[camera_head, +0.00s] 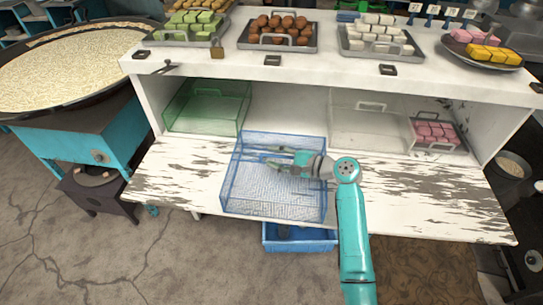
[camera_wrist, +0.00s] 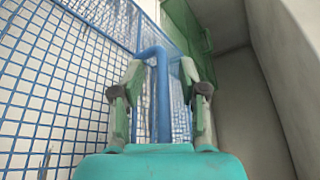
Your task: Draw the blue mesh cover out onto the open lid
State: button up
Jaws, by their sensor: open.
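The blue mesh cover (camera_head: 262,205) is an open box-shaped mesh that sits on the open lid (camera_head: 400,195), left of its middle, with its back edge close to the cabinet opening. My gripper (camera_head: 272,158) is at the cover's upper right part, with its fingers pointing left. In the wrist view the blue mesh (camera_wrist: 50,85) fills the left side. A blue bar, seemingly the cover's handle (camera_wrist: 160,95), stands between my gripper's two spread fingers (camera_wrist: 160,75). I cannot tell whether the fingers touch it.
Inside the cabinet a green mesh cover (camera_head: 207,108) stands at the left, and a clear cover (camera_head: 365,125) and a pink-block tray (camera_head: 434,146) at the right. A blue bin (camera_head: 300,240) is below the lid. Filled trays line the top. The lid's right half is clear.

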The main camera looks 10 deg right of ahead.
jog(key=v, duration=1)
jog(key=shift+s+d+r, duration=0.15)
jog(key=shift+s+d, duration=0.05)
